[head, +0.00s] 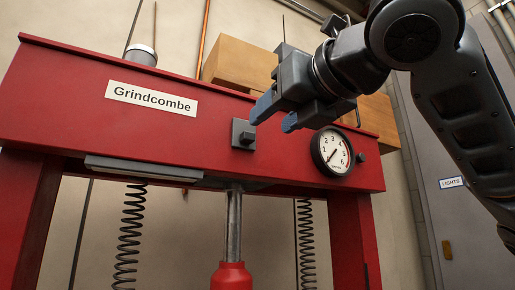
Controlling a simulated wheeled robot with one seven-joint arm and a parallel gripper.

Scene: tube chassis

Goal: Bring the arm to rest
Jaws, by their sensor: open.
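My gripper (272,116) is in the upper middle of the head view, at the end of my dark arm, which comes in from the right. Its two blue-tipped fingers are apart and point down to the left. I see nothing between them. The gripper shows in front of the red press frame's top beam (60,100), close to a small grey block (243,134) on the beam and above left of the round gauge (331,151). I cannot tell the exact gap between fingers and beam.
The press has a "Grindcombe" label, a steel rod (233,225) over a red cylinder (231,276), and coil springs (130,235) on both sides. Cardboard-coloured boxes (238,64) stand behind the beam. A grey cabinet or door (447,215) is at the right.

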